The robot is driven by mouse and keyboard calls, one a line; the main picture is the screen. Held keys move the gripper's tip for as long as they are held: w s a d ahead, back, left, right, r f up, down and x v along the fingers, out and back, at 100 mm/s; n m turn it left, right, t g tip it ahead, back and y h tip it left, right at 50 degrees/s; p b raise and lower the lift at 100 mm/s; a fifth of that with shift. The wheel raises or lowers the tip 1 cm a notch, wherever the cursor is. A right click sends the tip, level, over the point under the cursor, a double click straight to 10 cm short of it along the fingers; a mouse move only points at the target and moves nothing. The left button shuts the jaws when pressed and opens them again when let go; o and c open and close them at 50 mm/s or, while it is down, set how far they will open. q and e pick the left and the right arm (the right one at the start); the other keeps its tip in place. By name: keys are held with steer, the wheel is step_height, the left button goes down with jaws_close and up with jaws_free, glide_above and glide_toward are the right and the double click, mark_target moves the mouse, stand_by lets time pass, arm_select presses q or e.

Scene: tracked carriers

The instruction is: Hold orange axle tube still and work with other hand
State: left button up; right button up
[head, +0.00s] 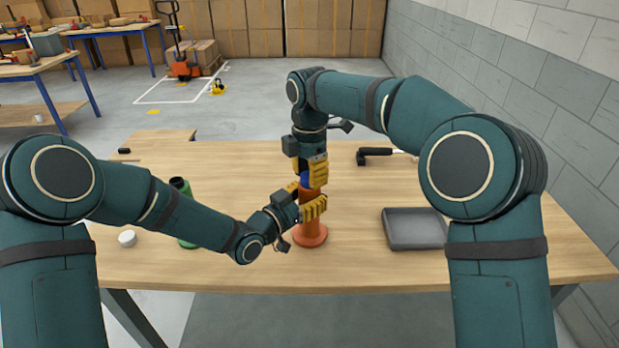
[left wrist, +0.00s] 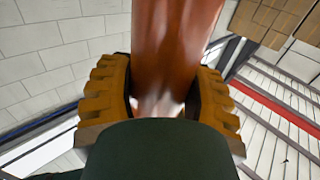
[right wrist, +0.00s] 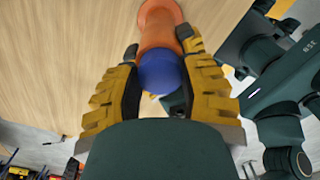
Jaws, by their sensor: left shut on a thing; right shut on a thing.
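The orange axle tube (head: 310,231) stands upright on the wooden table, its flanged foot on the tabletop. My left gripper (head: 305,204) is shut around the tube from the left, and the tube fills the space between its fingers in the left wrist view (left wrist: 168,45). My right gripper (head: 311,172) is above the tube, pointing down, shut on a blue rounded part (right wrist: 160,72). The blue part sits at the top of the tube, in line with it. My fingers hide much of the joint, so I cannot tell how deep it sits.
A grey tray (head: 415,246) lies right of the tube. A black-headed hammer (head: 376,153) lies behind it. A dark green bottle-like object (head: 181,188) is partly behind my left arm. A white round cap (head: 127,239) lies at the left. The table's front middle is clear.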

steer(key=n, duration=0.3)
steer(key=shift+n, duration=1.1)
steer(key=n, duration=0.4)
steer(key=shift+f, duration=0.1)
steer(key=n, duration=0.3)
steer(key=shift+n, duration=0.4)
steer(key=n, duration=0.4)
steer(key=shift+n, duration=0.3)
